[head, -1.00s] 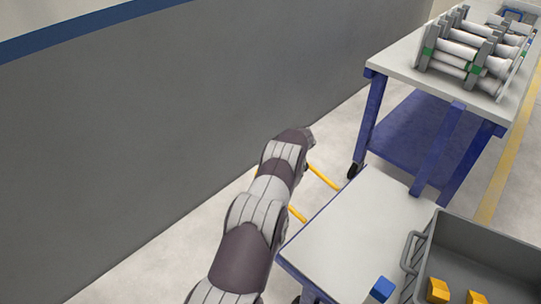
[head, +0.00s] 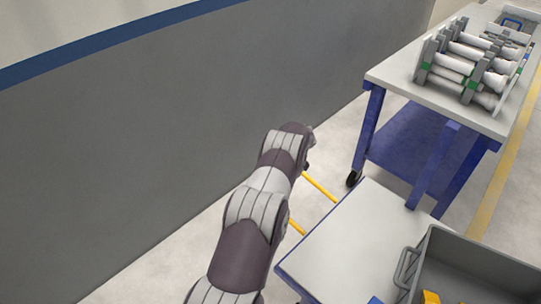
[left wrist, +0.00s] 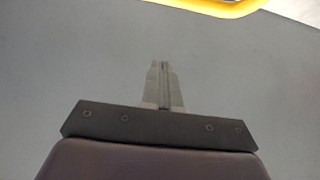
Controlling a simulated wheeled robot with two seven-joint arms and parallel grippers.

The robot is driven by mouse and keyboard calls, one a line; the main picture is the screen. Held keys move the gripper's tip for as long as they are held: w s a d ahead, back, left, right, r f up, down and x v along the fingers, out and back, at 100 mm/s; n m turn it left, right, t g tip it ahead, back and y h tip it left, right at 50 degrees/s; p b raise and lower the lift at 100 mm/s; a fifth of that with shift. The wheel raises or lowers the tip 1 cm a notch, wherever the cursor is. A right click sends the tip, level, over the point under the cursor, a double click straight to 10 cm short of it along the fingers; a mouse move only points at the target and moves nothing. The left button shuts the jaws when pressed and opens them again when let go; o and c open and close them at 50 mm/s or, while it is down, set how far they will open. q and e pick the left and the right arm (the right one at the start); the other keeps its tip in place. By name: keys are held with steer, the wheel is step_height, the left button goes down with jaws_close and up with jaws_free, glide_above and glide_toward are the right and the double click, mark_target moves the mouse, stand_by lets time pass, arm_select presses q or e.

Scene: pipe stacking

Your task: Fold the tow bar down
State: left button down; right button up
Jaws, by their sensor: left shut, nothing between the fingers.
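The yellow tow bar (head: 320,187) shows in the head view between my left arm and the white-topped cart. Part of it is hidden behind the arm, and it stands out at the cart's far left side. In the left wrist view a curved piece of the yellow bar (left wrist: 212,7) crosses the top edge. My left gripper (left wrist: 164,68) is shut and empty, its fingertips below the bar in that picture and apart from it. In the head view its fingers are hidden by my arm. My right gripper is in neither view.
The white-topped cart (head: 345,240) carries a grey bin (head: 465,262) with a yellow block inside. A blue table (head: 400,75) behind holds a rack of white pipes (head: 470,60). A grey wall (head: 130,150) runs along the left, with a strip of floor beside it.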

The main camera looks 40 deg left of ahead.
arm_select(q)
step_height(320, 180, up, 7)
steer(key=p, duration=0.1)
steer(key=shift+s, duration=0.15)
stand_by(0.4)
